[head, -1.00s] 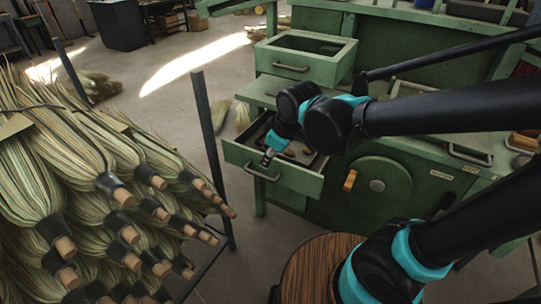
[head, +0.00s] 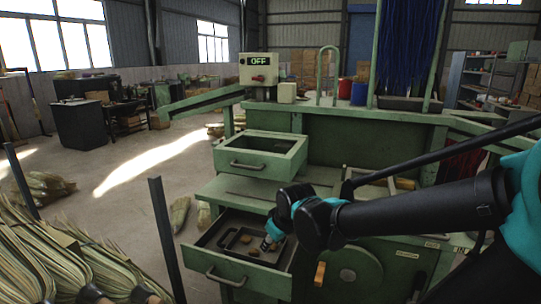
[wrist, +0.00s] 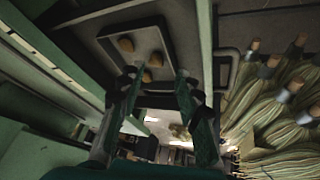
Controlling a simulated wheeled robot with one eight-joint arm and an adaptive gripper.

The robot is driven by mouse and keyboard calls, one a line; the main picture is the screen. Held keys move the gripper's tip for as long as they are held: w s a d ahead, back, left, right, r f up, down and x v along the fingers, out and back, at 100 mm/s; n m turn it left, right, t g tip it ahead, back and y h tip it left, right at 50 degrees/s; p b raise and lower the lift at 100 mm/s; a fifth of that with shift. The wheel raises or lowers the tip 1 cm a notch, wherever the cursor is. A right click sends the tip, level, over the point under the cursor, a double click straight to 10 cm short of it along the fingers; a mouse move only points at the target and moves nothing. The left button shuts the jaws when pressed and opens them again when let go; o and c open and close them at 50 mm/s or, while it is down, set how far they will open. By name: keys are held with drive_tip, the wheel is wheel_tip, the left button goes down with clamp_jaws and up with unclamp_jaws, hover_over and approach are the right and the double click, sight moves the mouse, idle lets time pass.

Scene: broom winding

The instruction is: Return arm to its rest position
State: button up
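My gripper (head: 268,243) hangs at or just above the open lower drawer (head: 238,277) of the green machine. In the wrist view my gripper (wrist: 158,80) shows two fingers spread apart with nothing between them. A dark tray with a few small tan pieces (wrist: 126,44) lies beyond the fingertips. My dark and teal arm (head: 420,207) reaches in from the right side of the head view, bent, and hides part of the machine's front. Whether the fingertips touch anything in the drawer cannot be told.
The upper drawer (head: 262,165) is also open, left of my arm. Bundled brooms (head: 60,262) and dark posts (head: 165,235) stand at the left. A control box reading OFF (head: 258,70) sits on the machine. The floor behind the posts is mostly clear.

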drive_tip(key=w+d+f+m+t+h, duration=0.15)
drive_tip(key=d+m, duration=0.25)
drive_tip(key=d, duration=0.6)
drive_tip(key=w+d+m+t+h, duration=0.1)
drive_tip(key=w+d+m, duration=0.3)
drive_tip(key=d, duration=0.5)
drive_tip(key=s+f+g, duration=0.1)
drive_tip(key=s+f, duration=0.2)
drive_tip(key=s, duration=0.3)
drive_tip(key=s+f+g, duration=0.2)
drive_tip(key=s+f, duration=0.2)
drive_tip(key=s, duration=0.3)
drive_tip(key=shift+s, duration=0.3)
